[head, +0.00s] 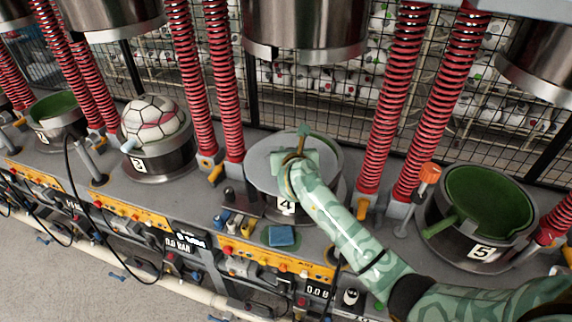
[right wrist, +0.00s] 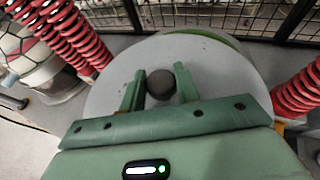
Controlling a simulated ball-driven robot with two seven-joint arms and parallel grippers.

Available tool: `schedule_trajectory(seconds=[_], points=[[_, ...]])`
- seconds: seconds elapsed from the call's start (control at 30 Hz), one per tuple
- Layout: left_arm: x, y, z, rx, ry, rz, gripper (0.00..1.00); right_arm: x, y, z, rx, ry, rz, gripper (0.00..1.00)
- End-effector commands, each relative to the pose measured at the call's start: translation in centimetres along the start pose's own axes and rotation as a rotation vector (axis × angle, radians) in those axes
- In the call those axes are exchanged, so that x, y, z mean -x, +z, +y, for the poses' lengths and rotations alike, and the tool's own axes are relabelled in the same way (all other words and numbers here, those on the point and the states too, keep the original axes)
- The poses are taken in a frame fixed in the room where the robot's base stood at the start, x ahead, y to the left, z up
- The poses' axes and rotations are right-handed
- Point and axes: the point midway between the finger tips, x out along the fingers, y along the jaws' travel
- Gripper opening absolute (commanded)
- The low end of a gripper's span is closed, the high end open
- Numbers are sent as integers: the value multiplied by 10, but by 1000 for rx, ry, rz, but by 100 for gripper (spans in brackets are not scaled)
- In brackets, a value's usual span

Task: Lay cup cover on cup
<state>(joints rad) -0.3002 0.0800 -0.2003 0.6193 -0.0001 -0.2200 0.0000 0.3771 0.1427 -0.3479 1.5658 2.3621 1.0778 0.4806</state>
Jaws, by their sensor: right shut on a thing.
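The cup cover is a flat round grey plate (head: 264,168), held at cup number 4 (head: 331,190). It fills much of the right wrist view (right wrist: 225,85). My right gripper (head: 299,156) is above the cover, shut on its dark round knob (right wrist: 161,84), which sits between the two green fingers. The cover lies over most of the cup's mouth, shifted to the left and front. A strip of the cup's green inside shows past the cover's far edge in the right wrist view (right wrist: 213,36). Whether the cover touches the rim cannot be told. My left gripper is not in view.
Red springs on posts (head: 395,100) stand on both sides of cup 4. A metal press head (head: 305,30) hangs above. Open cup 5 (head: 490,200) is at right; a ball (head: 152,120) sits in cup 3 at left. A blue block (head: 281,236) lies in front.

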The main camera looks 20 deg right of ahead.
Motion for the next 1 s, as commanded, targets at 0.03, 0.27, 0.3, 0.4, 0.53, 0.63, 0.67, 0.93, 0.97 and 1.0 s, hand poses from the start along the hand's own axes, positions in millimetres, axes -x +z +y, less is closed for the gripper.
schedule_trajectory(seconds=[0.03,0.27,0.3,0.4,0.53,0.63,0.67,0.93,0.97,1.0], points=[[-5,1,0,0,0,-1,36,-7,3,-3,-1,0,-6,0],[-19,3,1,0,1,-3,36,-34,13,-16,0,-1,-6,0],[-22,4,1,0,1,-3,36,-38,15,-17,1,0,-6,0],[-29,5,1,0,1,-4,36,-50,20,-23,-1,0,-6,0],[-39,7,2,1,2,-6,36,-65,25,-30,1,-1,-6,0],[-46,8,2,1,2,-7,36,-76,30,-35,1,0,-6,0],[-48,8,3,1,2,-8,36,-79,32,-36,1,-1,-6,0],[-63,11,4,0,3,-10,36,-86,12,-36,0,1,-5,0],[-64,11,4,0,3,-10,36,-86,12,-36,0,1,-5,0],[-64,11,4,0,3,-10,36,-86,11,-36,0,1,-5,0]])
